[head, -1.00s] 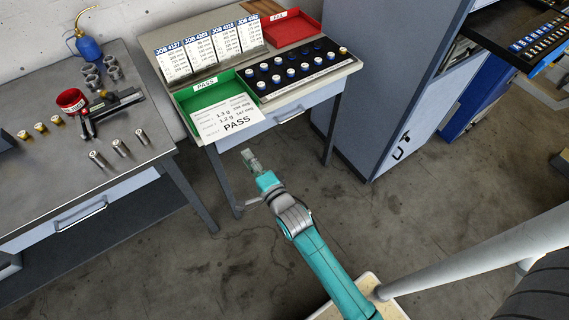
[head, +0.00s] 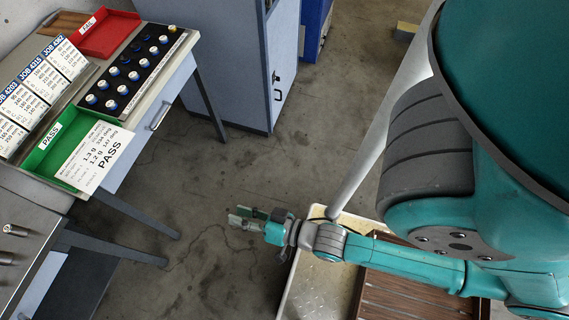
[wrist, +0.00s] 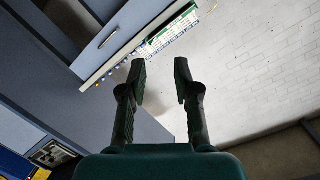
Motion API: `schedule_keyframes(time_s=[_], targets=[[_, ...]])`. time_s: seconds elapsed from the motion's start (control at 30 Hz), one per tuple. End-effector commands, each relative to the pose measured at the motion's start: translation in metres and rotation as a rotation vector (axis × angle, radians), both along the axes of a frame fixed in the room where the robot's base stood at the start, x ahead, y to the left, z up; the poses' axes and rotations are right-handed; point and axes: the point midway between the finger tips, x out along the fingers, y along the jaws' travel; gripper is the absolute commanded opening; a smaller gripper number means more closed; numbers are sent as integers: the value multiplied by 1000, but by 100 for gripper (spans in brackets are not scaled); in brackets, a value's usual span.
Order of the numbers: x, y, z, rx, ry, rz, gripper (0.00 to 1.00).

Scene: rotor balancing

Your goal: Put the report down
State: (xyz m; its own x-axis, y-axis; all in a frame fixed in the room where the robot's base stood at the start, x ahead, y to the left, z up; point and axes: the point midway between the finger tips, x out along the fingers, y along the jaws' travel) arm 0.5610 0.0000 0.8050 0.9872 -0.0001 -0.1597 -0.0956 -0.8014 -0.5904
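The report (head: 96,156) is a white sheet printed with PASS. It lies in the green PASS tray (head: 41,153) on the small table and sticks out over the tray's front right side. My gripper (head: 236,217) is out over the floor, to the right of the table and well apart from the report. In the wrist view my gripper (wrist: 161,80) has its two fingers spread with nothing between them. The report cannot be made out in the wrist view.
A red FAIL tray (head: 108,34) and a black rack of weights (head: 133,72) share the table. A metal workbench (head: 28,215) stands at lower left. A blue-grey cabinet (head: 240,60) stands behind. The floor (head: 190,190) between the table and me is clear.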

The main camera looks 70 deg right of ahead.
Motion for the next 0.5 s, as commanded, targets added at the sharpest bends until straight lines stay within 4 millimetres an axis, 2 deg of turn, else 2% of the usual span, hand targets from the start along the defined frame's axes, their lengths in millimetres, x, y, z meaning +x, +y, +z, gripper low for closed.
schedule_keyframes(time_s=[0.03,0.2,0.33,0.5], targets=[[-21,0,5,-60,19,10,31],[-76,0,32,-292,58,56,31],[-107,0,54,-447,83,92,31],[-130,0,74,-581,103,126,31]])
